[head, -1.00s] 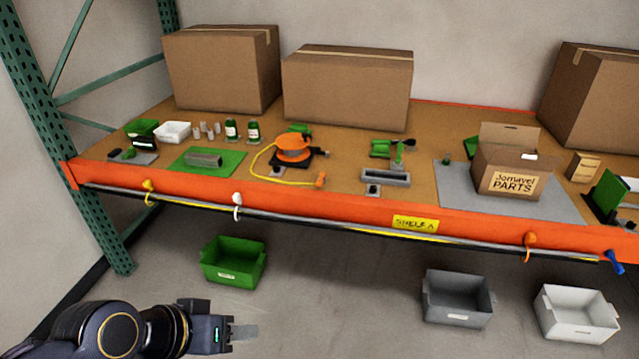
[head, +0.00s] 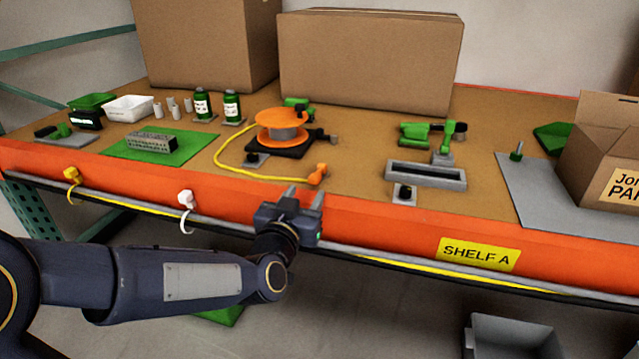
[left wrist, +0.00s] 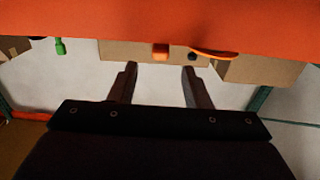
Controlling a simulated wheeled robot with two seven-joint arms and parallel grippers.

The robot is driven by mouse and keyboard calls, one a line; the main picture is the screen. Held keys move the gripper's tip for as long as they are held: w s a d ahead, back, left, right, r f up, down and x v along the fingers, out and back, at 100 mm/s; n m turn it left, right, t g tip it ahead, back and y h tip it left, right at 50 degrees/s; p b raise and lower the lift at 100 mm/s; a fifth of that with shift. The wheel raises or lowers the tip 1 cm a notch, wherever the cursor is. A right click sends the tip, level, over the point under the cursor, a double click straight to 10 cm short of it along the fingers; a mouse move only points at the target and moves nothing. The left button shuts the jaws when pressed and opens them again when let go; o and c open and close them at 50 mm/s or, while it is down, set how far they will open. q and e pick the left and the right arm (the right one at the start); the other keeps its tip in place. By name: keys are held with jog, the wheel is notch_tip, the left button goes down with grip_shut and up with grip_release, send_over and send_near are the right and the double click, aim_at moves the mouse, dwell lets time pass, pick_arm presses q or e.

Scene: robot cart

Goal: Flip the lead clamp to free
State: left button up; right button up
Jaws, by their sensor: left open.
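An orange reel (head: 283,128) stands on a black base on the shelf. Its yellow lead (head: 219,160) loops left and forward to an orange end piece (head: 318,174) near the front edge. A small black fitting on a grey plate (head: 256,160) sits at the reel's front left; a similar black fitting (head: 404,193) sits farther right. I cannot tell which part is the lead clamp, or its position. My left gripper (head: 303,194) is open and empty at the orange shelf edge, just in front of the end piece. The left wrist view shows its spread fingers (left wrist: 159,85) and the orange end piece (left wrist: 161,51).
The orange shelf beam (head: 390,230) is close to my left gripper, with a rail and hooks along it. A grey tray (head: 425,175) and green tool (head: 430,133) stand right of the reel. Large boxes (head: 365,60) stand behind.

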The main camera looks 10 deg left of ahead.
aim_at(313, 181)
pick_arm(q)
jog(key=w+b, duration=0.1)
jog(key=w, duration=0.7)
jog(key=shift+d+r, duration=0.1)
jog(key=shift+s, duration=0.1)
grip_shut()
